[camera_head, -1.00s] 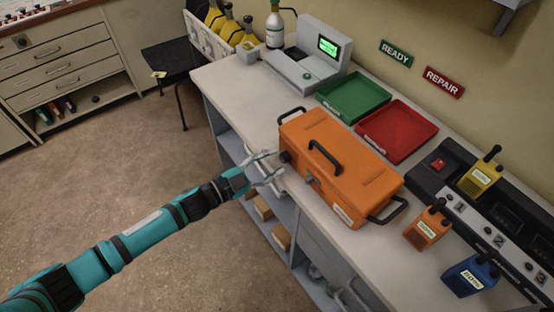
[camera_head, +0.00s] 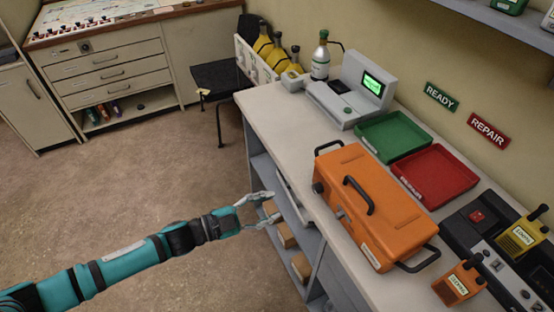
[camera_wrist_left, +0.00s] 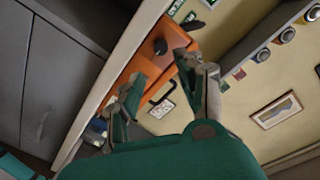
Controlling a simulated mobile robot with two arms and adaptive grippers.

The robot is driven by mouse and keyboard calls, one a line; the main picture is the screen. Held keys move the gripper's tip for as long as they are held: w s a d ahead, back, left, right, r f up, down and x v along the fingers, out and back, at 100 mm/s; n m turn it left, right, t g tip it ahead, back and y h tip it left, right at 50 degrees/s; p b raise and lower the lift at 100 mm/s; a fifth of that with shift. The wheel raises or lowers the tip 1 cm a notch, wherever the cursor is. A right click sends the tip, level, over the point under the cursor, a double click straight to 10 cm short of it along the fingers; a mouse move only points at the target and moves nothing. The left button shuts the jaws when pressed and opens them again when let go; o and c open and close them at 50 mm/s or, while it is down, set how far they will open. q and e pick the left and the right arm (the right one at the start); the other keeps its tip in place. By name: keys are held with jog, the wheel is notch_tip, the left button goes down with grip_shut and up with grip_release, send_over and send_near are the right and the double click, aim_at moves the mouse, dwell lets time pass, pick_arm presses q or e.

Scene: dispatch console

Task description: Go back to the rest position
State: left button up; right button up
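My left gripper (camera_head: 262,211) hangs in front of the counter, left of the orange case (camera_head: 375,205), with its fingers spread and nothing between them. It is clear of the case. In the left wrist view the two fingers (camera_wrist_left: 155,85) stand apart, with the orange case (camera_wrist_left: 185,40) behind them. The case lies closed on the counter, its black handle on top. My right gripper is in neither view.
The counter (camera_head: 268,115) holds a green tray (camera_head: 395,136), a red tray (camera_head: 437,174), a scale-like device (camera_head: 350,92) and radios by a charger. A black chair (camera_head: 222,76) stands beyond. The floor (camera_head: 110,195) at left is clear.

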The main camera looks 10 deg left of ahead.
pick_arm(q)
jog(key=w+a+f+n+t+y, duration=0.1)
jog(key=w+a+f+n+y, duration=0.2)
jog(key=f, duration=0.5)
jog(key=a+f+n+t+y, duration=0.1)
jog(key=a+f+n+y, duration=0.3)
jog(key=f, duration=0.4)
jog(key=s+a+f+n+g+y, duration=0.15)
jog(key=s+a+f, duration=0.25)
jog(key=f, duration=0.4)
jog(key=s+a+f+n+g+y, duration=0.1)
jog(key=s+a+f+n+y, duration=0.2)
jog(key=f, duration=0.4)
jog(key=s+f+n+g+y, duration=0.1)
jog(key=s+f, duration=0.4)
jog(key=s, duration=0.6)
jog(key=s+f+n+g+y, duration=0.1)
jog(key=s+f+g, duration=0.3)
jog(key=s, duration=0.8)
jog(key=s+f+n+g+y, duration=0.1)
jog(key=s+f+n+g, duration=0.1)
jog(key=s+f, duration=0.5)
jog(key=s+g, duration=0.1)
jog(key=s, duration=0.4)
jog(key=shift+d+f, duration=0.15)
jog(key=shift+f, duration=0.05)
